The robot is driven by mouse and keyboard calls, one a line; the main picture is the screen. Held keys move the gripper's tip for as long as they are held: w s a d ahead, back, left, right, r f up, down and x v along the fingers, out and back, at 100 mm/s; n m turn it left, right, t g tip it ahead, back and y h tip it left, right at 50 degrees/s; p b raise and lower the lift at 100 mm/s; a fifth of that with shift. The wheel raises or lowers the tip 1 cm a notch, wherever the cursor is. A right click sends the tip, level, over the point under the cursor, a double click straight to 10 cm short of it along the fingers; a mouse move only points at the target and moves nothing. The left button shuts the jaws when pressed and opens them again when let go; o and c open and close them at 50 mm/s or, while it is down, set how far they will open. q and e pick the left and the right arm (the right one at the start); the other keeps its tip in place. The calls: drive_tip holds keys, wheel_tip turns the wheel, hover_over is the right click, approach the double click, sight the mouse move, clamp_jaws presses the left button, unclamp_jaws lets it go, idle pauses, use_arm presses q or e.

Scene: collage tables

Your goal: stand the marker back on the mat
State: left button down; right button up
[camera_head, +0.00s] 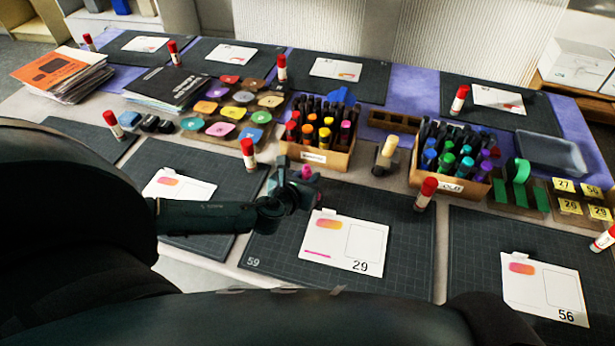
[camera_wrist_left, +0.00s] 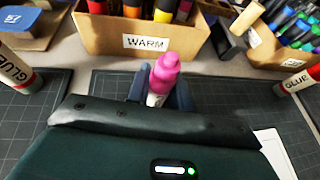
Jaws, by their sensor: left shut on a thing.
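A marker with a pink cap (camera_wrist_left: 165,68) is held upright in my left gripper (camera_wrist_left: 160,98). In the head view the pink cap (camera_head: 306,172) shows at the jaws of my left gripper (camera_head: 294,190). The gripper is over the back left part of a dark gridded mat (camera_head: 270,258) marked 59. A white card (camera_head: 345,240) numbered 29 lies on this mat and has a pink line on it. The marker's lower end is hidden, so I cannot tell whether it touches the mat. My right gripper is not in view.
A cardboard box labelled WARM (camera_wrist_left: 147,43) with several markers stands just behind the gripper. Red-capped glue sticks stand on both sides, one at the left (camera_head: 248,154) and one at the right (camera_head: 426,193). A box of cool-coloured markers (camera_head: 450,178) stands farther right.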

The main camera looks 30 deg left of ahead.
use_arm(q)
drive_tip(key=c, duration=1.2)
unclamp_jaws()
drive_tip(key=shift+c, duration=0.2)
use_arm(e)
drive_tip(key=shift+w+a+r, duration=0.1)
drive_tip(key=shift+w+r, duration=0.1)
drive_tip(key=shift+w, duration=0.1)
use_arm(q)
drive_tip(key=shift+s, duration=0.15)
drive_tip(key=v, duration=1)
drive_tip(key=shift+s+r, duration=0.15)
drive_tip(key=shift+s, duration=0.1)
drive_tip(key=shift+s+r, duration=0.25)
drive_tip(key=shift+s, duration=0.25)
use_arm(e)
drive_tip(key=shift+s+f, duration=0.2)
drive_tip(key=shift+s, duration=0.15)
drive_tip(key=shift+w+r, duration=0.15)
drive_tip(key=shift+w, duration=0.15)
